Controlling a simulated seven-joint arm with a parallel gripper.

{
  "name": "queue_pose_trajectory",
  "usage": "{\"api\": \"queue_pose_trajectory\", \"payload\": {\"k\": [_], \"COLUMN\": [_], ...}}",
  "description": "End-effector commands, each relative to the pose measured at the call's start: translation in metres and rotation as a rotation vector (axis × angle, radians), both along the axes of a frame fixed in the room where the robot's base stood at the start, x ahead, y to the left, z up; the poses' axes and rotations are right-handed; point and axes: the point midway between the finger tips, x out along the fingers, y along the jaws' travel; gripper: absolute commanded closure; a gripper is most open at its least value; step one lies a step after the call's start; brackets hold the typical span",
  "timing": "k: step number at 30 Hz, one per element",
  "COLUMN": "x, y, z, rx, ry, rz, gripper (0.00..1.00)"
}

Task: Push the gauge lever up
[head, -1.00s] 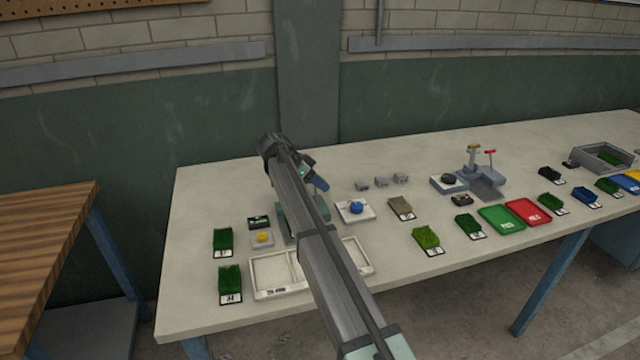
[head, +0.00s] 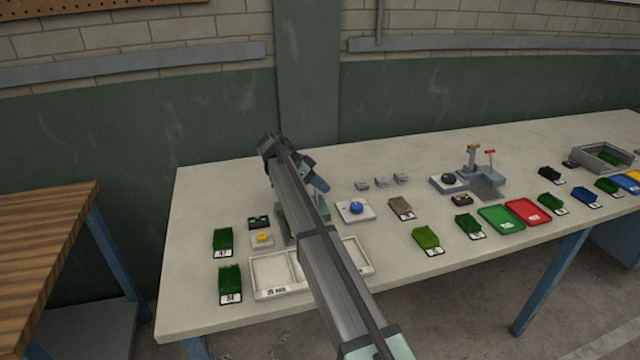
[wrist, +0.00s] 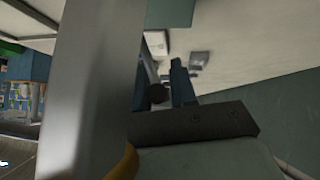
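My gripper (wrist: 160,88) shows in the wrist view as two dark blue fingers with a gap between them, so it is open. A small dark round knob (wrist: 157,94) shows in the gap; I cannot tell whether it is the gauge lever's end or whether a finger touches it. In the head view my arm covers the middle of a grey-green device (head: 284,222) on the left part of the table, and its lever cannot be made out there.
A white two-part tray (head: 272,270) lies in front, and a blue-button box (head: 354,208) stands to the right. A yellow-button box (head: 262,239) and green turf samples (head: 229,284) are at left. A fixture with a red-tipped lever (head: 490,153) stands farther right.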

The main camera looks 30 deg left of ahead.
Motion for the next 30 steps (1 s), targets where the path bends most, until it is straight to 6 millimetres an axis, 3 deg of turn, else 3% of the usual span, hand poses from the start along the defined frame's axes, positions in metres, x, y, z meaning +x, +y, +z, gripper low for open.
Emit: {"api": "queue_pose_trajectory", "payload": {"k": [4,20,30], "x": [0.000,-0.003,-0.032], "y": [0.001,-0.002,-0.032], "z": [-0.002,0.001,0.006], "rx": [0.001,0.033,0.079], "ry": [0.000,-0.034,-0.082], "rz": [0.002,0.004,0.002], "gripper": [0.58,0.58,0.58]}}
